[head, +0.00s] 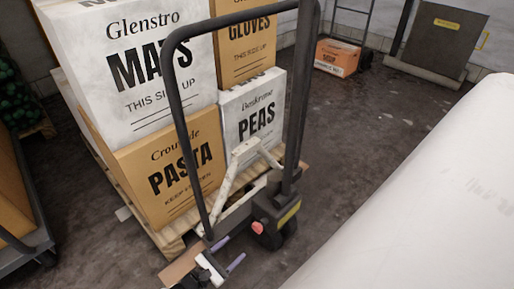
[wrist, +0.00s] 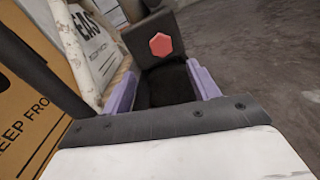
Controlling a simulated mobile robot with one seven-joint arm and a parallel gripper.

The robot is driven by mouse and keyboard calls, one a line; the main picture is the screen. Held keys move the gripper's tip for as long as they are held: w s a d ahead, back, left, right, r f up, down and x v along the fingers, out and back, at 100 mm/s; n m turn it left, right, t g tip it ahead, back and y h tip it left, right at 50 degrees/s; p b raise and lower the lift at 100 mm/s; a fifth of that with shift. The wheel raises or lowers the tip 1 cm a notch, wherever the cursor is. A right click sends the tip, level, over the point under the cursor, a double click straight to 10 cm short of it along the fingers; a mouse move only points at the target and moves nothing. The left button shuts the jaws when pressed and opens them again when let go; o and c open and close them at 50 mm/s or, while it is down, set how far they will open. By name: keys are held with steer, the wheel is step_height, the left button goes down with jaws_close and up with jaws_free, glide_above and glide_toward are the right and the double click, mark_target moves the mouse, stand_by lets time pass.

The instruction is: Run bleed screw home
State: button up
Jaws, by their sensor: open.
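The bleed screw appears as a red hexagonal head (wrist: 160,44) on the dark pump housing (wrist: 158,24) in the wrist view. In the head view it is a small pinkish-red spot (head: 257,227) low on the pump unit of the pallet jack (head: 288,195). My gripper (wrist: 164,82) is open, with its two purple fingers apart and nothing between them. The screw head lies beyond the fingertips, roughly in line with the gap between them. My gripper also shows low in the head view (head: 234,255), left of and below the screw. The screw's shank is hidden.
The jack's black handle loop (head: 180,110) rises left of the pump. Stacked cartons, including a PASTA box (head: 180,172) and a PEAS box (head: 250,115), stand on a wooden pallet (head: 168,238) close behind. Open floor (head: 370,120) lies to the right.

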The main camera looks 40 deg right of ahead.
mark_target(255, 230)
steer(key=d, duration=0.4)
steer(key=d+p, duration=0.1)
steer(key=d, duration=0.7)
steer(key=shift+w+d+p, duration=0.25)
steer(key=shift+w+p, duration=0.1)
steer(key=shift+w, duration=0.05)
steer(key=c, duration=1)
